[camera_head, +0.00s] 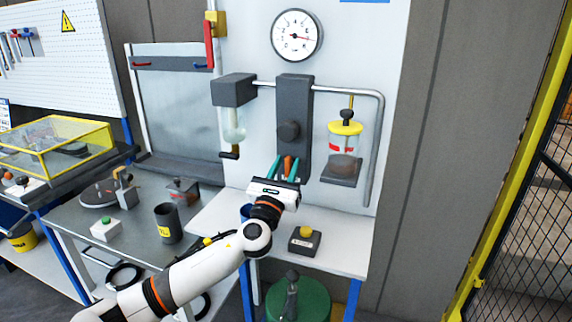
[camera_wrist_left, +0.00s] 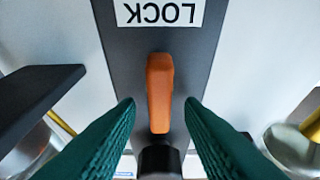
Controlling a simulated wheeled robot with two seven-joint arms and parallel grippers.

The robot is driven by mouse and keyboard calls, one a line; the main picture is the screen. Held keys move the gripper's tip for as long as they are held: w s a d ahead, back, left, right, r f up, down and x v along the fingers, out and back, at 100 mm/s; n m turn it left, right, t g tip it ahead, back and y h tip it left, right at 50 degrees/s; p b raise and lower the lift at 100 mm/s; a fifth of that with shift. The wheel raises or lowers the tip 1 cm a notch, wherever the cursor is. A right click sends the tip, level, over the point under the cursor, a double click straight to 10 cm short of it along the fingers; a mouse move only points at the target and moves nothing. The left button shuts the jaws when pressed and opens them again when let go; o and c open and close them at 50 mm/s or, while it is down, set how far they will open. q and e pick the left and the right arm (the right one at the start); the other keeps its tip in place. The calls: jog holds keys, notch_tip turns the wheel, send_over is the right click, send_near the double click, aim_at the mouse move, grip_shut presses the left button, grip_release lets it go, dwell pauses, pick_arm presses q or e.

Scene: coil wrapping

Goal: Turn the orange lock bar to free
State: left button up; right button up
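The orange lock bar (camera_wrist_left: 160,88) stands lengthwise up the picture on a dark panel (camera_wrist_left: 205,50) in the left wrist view. Its lower end meets a black round knob or pivot (camera_wrist_left: 160,158). A white LOCK label (camera_wrist_left: 160,12) shows upside down above its far end. My left gripper (camera_wrist_left: 160,113) is open, with one teal finger on each side of the bar's lower part and a visible gap on both sides. In the head view the left gripper (camera_head: 285,166) is at the lower part of the dark column, and a bit of the orange bar (camera_head: 288,164) shows between the fingers. My right gripper is not in view.
A dark block (camera_head: 234,90) with a clear vessel hangs left of the column. A yellow-topped jar (camera_head: 345,143) stands on a shelf at right. A yellow button box (camera_head: 304,240) sits on the white bench (camera_head: 345,250). A dark cup (camera_head: 167,223) stands on the left table.

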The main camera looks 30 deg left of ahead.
pick_arm(q)
jog(key=shift+w, duration=0.1)
grip_shut()
jog(key=shift+n, duration=0.5)
jog(key=n+g+y, duration=0.1)
jog(key=n+y, duration=0.1)
jog(key=n, duration=0.2)
jog(key=shift+a+y, duration=0.1)
jog(key=shift+y, duration=0.2)
jog(key=shift+a+f+n+g+y+p, duration=0.1)
jog(key=shift+n+g+y+p, duration=0.6)
jog(key=shift+n, duration=2.2)
jog(key=shift+a+f+n+g+y+p, duration=0.15)
jog(key=shift+n+g+p, duration=1.1)
jog(key=shift+n, duration=1.65)
jog(key=shift+f+n+g+y+p, duration=0.1)
jog(key=shift+n+g+y+p, duration=0.8)
jog(key=shift+n, duration=2)
jog(key=shift+g+h, duration=0.35)
jog(key=shift+h, duration=0.1)
